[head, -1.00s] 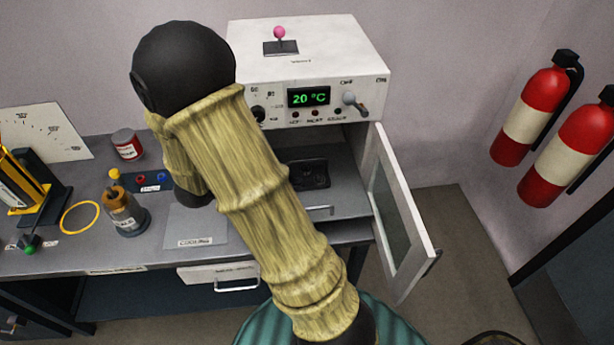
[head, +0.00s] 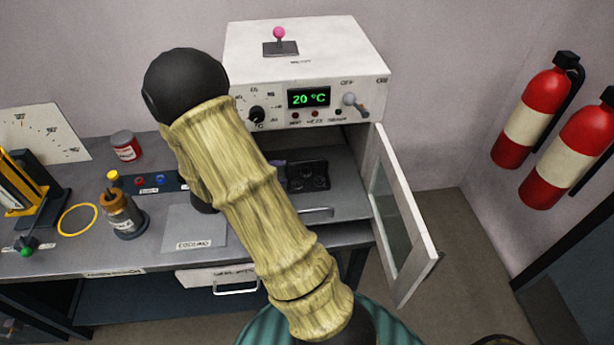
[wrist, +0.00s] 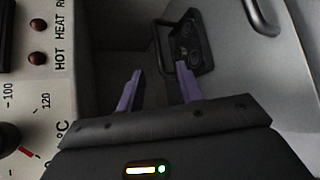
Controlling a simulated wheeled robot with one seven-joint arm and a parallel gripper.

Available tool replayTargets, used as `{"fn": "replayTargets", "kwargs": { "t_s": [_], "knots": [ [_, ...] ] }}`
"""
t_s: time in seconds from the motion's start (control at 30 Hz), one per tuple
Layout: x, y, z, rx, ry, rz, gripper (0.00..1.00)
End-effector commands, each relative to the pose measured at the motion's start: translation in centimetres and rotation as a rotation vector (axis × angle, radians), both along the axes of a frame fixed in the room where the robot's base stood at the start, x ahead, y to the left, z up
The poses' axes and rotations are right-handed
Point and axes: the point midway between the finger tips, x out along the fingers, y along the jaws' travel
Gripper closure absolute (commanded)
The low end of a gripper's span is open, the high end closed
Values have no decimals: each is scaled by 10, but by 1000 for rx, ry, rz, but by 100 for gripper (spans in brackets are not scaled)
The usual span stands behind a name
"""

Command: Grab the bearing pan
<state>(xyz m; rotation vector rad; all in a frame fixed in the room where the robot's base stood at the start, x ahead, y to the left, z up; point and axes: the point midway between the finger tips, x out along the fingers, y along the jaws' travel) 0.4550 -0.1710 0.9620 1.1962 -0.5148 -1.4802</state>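The bearing pan (head: 308,177) is a small black tray with round bearings in it. It sits on the grey shelf inside the open oven, and also shows in the wrist view (wrist: 187,48), with a thin black handle on its left side. My gripper (wrist: 159,77) has two purple fingers, spread apart with nothing between them. The right fingertip is close to the pan's near edge; I cannot tell if they touch. In the head view my arm hides most of the gripper, and only a bit of purple shows left of the pan.
The white oven (head: 300,65) reads 20 °C. Its door (head: 398,215) stands open to the right. Its front panel with knob and lamps is close on the left in the wrist view. A brown bottle (head: 122,215), a yellow ring (head: 77,220) and a red can (head: 126,146) stand left on the bench.

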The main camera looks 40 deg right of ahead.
Motion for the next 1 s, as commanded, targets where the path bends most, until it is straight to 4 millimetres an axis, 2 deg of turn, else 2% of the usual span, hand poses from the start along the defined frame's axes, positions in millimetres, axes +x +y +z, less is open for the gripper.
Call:
{"fn": "replayTargets", "kwargs": {
  "t_s": [0.1, 0.4, 0.5, 0.83, 1.0],
  "knots": [
    [2, -21, -9, -1, 2, -5, 64],
    [8, -66, -28, -1, 1, -3, 64],
    [9, -72, -30, 1, 0, -2, 64],
    [9, -73, -31, 0, 0, 0, 64],
    [9, -89, -35, 0, 1, -4, 64]
  ]
}}
